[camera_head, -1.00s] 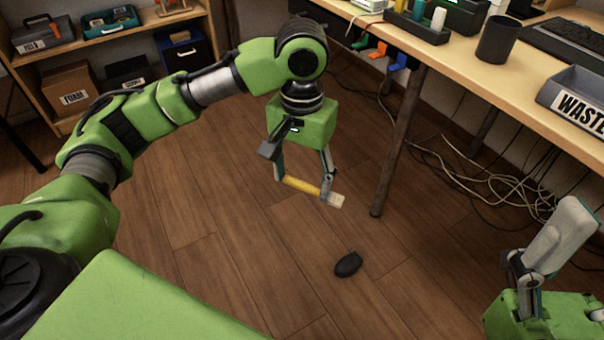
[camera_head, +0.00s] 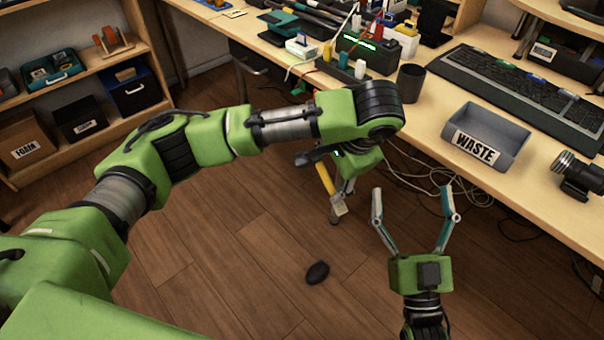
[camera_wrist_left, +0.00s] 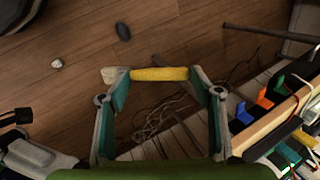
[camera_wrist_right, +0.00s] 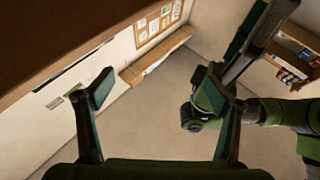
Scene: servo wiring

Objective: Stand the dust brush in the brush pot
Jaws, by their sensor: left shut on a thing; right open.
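The dust brush (camera_head: 325,178) has a yellow handle and a pale bristle end. My left gripper (camera_head: 330,187) is shut on it, with the fingers at the two ends of the handle, as the left wrist view shows the brush (camera_wrist_left: 160,74). In the head view the brush tilts, bristles low, over the floor in front of the desk, partly hidden by my arm. The brush pot (camera_head: 411,84), a dark grey cup, stands upright on the desk, up and right of the left gripper. My right gripper (camera_head: 411,195) is open and empty, right of the left one.
The wooden desk (camera_head: 440,130) has a grey WASTE tray (camera_head: 488,137) right of the pot and a black keyboard (camera_head: 510,90) behind. Cables hang under the desk. A dark oval object (camera_head: 317,273) lies on the floor.

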